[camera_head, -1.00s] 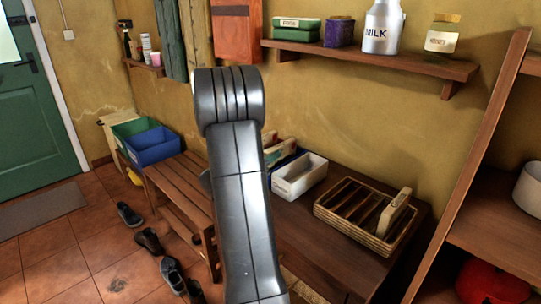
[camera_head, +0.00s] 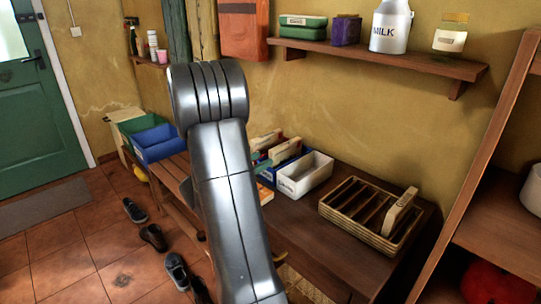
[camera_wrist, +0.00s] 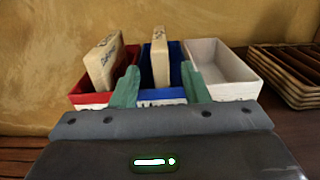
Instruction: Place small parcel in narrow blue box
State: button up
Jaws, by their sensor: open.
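The narrow blue box (camera_wrist: 174,95) stands between a red box and a white box in the wrist view. A small cream parcel (camera_wrist: 160,62) stands upright in it, its top above the rim. My gripper (camera_wrist: 160,69) is open, with its two green fingers apart on the left and right of the parcel's line; I cannot tell whether either touches the parcel.
The red box (camera_wrist: 86,99) holds another lettered parcel (camera_wrist: 103,63), leaning. The white box (camera_wrist: 222,65) looks empty. A slatted wooden rack (camera_head: 350,205) with one parcel (camera_head: 399,211) stands to the right. A wall shelf (camera_head: 380,57) hangs above the counter.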

jog(key=shift+v, duration=2.35)
